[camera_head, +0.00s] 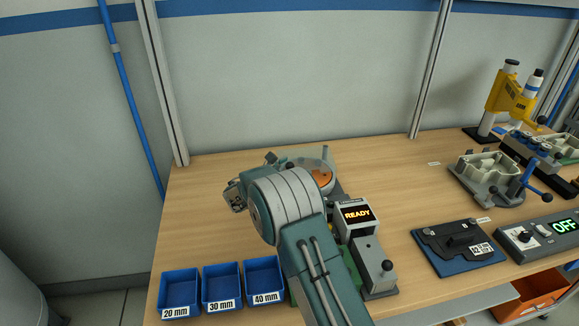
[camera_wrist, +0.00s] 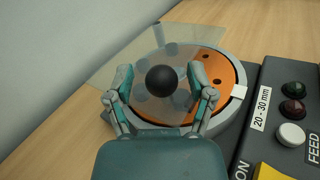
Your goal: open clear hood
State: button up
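The clear hood (camera_wrist: 118,66) is a see-through panel over a round orange plate with dark holes (camera_wrist: 213,72) in the wrist view. A black ball knob (camera_wrist: 162,80) stands out from the hood. My gripper (camera_wrist: 160,78) is open, with one finger on each side of the knob. I cannot tell whether the fingers touch it. In the head view my arm hides most of the hood, and part of the orange plate (camera_head: 322,177) shows beside it.
A machine panel with buttons (camera_wrist: 292,110) is right of the plate. Its display (camera_head: 356,214) reads READY. Blue bins (camera_head: 222,287) stand at the front left. A black plate on a blue base (camera_head: 458,247) and a grey fixture (camera_head: 487,172) lie to the right. A wall is behind the bench.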

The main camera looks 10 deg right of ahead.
grip_shut()
jog(key=shift+s, duration=0.1)
